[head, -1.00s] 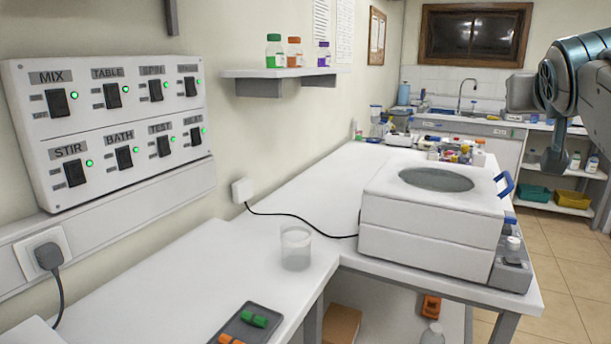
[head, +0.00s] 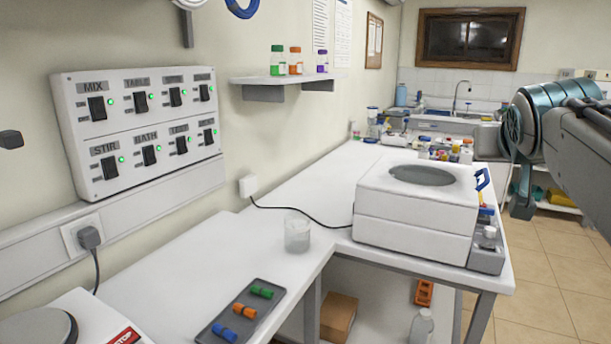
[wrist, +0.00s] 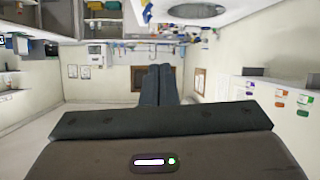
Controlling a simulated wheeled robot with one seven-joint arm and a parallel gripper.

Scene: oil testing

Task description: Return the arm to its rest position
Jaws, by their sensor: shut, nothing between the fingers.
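My arm (head: 515,125) shows at the right edge of the head view, raised in front of the far sink counter and clear of the white machine (head: 410,215). My gripper (wrist: 158,84) shows in the wrist view. Its two dark fingers lie together, with nothing between them. They point out over open room, and the room looks upside down in this view.
A switch panel (head: 140,125) hangs on the left wall. The bench holds a clear beaker (head: 297,234) and a tray (head: 216,327) of coloured items. A wall shelf (head: 285,81) carries bottles. The tiled floor (head: 540,280) at right is clear.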

